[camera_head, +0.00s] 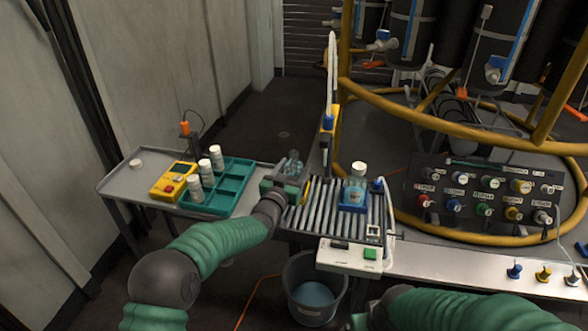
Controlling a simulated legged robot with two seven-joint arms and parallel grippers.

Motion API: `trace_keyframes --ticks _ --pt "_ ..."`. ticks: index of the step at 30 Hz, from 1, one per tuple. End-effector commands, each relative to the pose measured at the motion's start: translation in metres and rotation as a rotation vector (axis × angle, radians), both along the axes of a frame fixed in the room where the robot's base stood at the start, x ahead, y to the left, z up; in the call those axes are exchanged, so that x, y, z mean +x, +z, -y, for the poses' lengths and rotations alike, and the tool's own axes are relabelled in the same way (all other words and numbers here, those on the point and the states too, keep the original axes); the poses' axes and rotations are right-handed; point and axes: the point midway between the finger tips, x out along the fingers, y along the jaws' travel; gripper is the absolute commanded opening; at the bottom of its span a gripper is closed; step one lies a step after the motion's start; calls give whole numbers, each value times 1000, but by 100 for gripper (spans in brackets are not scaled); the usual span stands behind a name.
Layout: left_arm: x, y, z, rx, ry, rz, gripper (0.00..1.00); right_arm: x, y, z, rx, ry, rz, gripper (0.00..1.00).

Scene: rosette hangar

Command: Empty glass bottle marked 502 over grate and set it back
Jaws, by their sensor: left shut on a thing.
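My left gripper (288,184) is shut at the left end of the slatted roller rack (324,217). A small clear glass bottle (293,163) shows just behind its fingers and seems to be what it holds; the fingers hide its lower part. A second clear bottle (357,184) with a white cap and blue liquid stands upright in a blue holder on the rack. I cannot read the number 502 on either bottle. My right arm comes in at the bottom right, but its gripper is out of the picture. A small round floor fitting (284,134) lies beyond the rack.
A grey side table (150,183) holds a green tray (237,167) with white-capped bottles and a yellow meter (174,181). A bucket (291,294) stands below the rack. A tall probe stand (327,125), yellow rail (430,114) and knob panel (485,197) crowd the right.

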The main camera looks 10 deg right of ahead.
Motion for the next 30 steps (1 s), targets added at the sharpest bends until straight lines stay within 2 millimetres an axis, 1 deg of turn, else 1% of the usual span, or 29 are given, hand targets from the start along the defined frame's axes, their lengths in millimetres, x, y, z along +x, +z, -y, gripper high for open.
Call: trace_keyframes --ticks 5,14,21,30 --pt "0 -4 0 -1 0 2 1 0 -5 0 0 0 0 84" --pt "0 -4 0 0 0 1 1 0 -4 0 0 0 0 84" --pt "0 -11 0 0 0 1 1 0 -11 0 0 0 0 84" --pt "0 -11 0 0 0 1 1 0 -10 0 0 0 0 84"
